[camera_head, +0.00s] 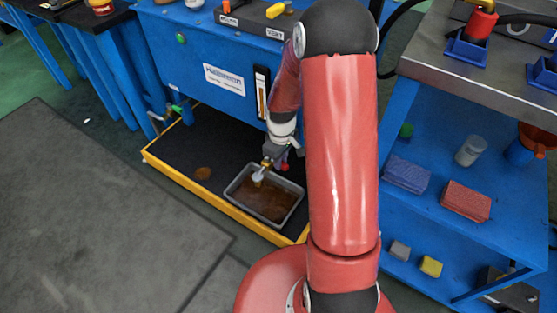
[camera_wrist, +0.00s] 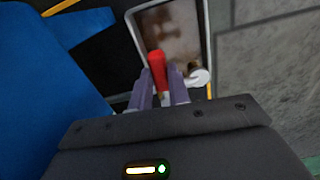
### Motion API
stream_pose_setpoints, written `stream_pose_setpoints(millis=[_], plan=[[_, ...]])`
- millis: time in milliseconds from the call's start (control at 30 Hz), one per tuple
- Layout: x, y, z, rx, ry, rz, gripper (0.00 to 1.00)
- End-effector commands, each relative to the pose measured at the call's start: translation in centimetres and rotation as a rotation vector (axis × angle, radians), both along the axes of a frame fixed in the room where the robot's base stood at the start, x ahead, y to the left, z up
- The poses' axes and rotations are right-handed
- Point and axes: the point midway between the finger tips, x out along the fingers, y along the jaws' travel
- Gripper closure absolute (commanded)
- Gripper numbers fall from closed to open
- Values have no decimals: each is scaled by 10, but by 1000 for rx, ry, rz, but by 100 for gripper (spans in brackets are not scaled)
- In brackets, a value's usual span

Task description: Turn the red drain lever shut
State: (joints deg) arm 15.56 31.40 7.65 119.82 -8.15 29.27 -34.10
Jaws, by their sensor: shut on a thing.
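The red drain lever (camera_wrist: 157,62) shows between the two fingers of my gripper (camera_wrist: 160,88) in the wrist view, and the fingers are shut on it. In the head view my gripper (camera_head: 283,158) is low at the front of the blue machine (camera_head: 215,60), with a bit of red beside it. A pale spout end (camera_wrist: 200,77) shows right of the lever in the wrist view, and the spout (camera_head: 258,177) also shows in the head view above a grey tray (camera_head: 231,195). The tray holds brown liquid. My arm and fingers hide part of the lever.
The tray stands on a dark floor pan with a yellow edge (camera_head: 190,187), beside a brown spot (camera_head: 203,173). A blue shelf cart (camera_head: 410,235) at right bears sponges and a cup. Grey mat (camera_head: 90,215) lies open at left.

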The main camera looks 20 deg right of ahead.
Motion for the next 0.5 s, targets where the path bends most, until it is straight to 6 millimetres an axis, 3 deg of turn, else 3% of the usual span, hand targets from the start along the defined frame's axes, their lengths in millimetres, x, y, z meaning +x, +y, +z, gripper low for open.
stream_pose_setpoints(millis=[500], plan=[[3, -4, 0, 0, -1, 85, 100]])
